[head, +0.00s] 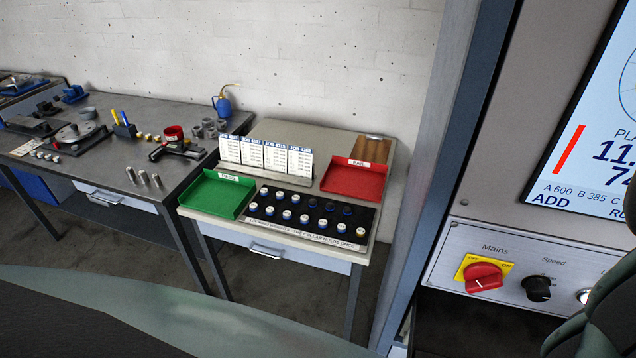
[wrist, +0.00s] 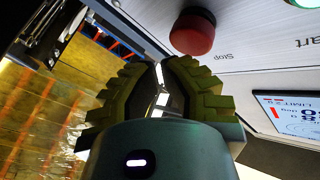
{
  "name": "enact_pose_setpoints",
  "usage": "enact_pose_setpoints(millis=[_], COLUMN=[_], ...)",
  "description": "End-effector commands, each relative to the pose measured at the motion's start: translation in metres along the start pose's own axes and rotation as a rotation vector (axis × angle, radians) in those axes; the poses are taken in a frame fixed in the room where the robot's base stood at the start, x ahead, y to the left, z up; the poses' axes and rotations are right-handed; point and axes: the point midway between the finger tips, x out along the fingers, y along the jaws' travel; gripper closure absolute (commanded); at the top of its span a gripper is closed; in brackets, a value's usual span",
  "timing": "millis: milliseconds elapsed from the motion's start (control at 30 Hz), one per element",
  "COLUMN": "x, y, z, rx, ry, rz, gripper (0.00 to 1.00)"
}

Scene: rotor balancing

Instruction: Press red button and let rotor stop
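The red button (wrist: 193,32) shows at the top of the wrist view. It is a mushroom button on a light panel, with the word "Stop" printed upside down beside it. My gripper (wrist: 161,88) is in the middle of the wrist view, with its two ridged fingers brought together and nothing seen between them. The rotor is not visible in either view. Dark parts of my arm show at the right edge of the head view.
A green button (wrist: 305,2) is cut off at the wrist view's top right. The head view shows a red mains switch (head: 483,277), a speed knob (head: 537,289) and a display (head: 600,140). A bench with a green tray (head: 216,194) and red tray (head: 354,180) stands beyond.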

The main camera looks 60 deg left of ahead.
Motion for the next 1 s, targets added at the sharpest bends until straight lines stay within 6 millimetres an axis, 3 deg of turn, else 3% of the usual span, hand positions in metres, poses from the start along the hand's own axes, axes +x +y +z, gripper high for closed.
enact_pose_setpoints(millis=[1000], x=[0.0072], y=[-0.0043], z=[0.0039], rx=[0.000], ry=[-0.001], rz=[-0.002], gripper=[1.00])
